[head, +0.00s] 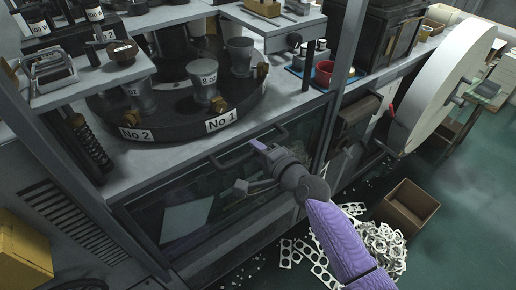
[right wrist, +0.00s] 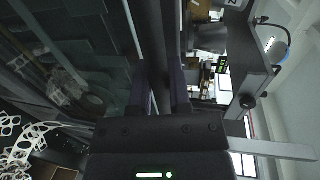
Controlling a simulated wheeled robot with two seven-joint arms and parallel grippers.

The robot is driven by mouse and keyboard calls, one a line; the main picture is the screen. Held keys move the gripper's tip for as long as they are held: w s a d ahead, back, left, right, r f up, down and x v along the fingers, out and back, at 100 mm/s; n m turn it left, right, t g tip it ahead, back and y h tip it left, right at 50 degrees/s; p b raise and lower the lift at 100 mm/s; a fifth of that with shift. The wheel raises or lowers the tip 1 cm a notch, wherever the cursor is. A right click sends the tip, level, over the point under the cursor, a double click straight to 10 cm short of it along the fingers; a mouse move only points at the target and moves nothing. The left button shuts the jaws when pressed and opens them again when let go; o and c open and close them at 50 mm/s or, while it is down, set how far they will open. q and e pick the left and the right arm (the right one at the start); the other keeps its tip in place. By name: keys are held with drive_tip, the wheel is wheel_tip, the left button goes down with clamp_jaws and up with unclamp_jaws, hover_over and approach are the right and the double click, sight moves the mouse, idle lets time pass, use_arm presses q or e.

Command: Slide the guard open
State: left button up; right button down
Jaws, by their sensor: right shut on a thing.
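The guard (head: 215,190) is a dark see-through panel in a grey frame on the machine's front, below the worktop edge. Its bar handle (head: 226,157) runs along the upper edge. My right gripper (head: 259,146) is shut on the middle of this handle, with my purple-sleeved arm reaching in from the lower right. In the right wrist view the handle bar (right wrist: 154,45) runs up from between my dark fingers (right wrist: 164,95). The glassy panel is on the left there. My left gripper is not in view.
A black turntable (head: 175,112) with metal cups stands above the guard. A grey post (head: 345,70) rises right of the handle. A cardboard box (head: 408,207) and scrap (head: 380,243) lie on the floor at right, near a large white paper roll (head: 440,85).

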drive_tip(key=c, duration=0.6)
unclamp_jaws()
drive_tip(key=p+v, duration=0.3)
drive_tip(key=v, duration=0.7)
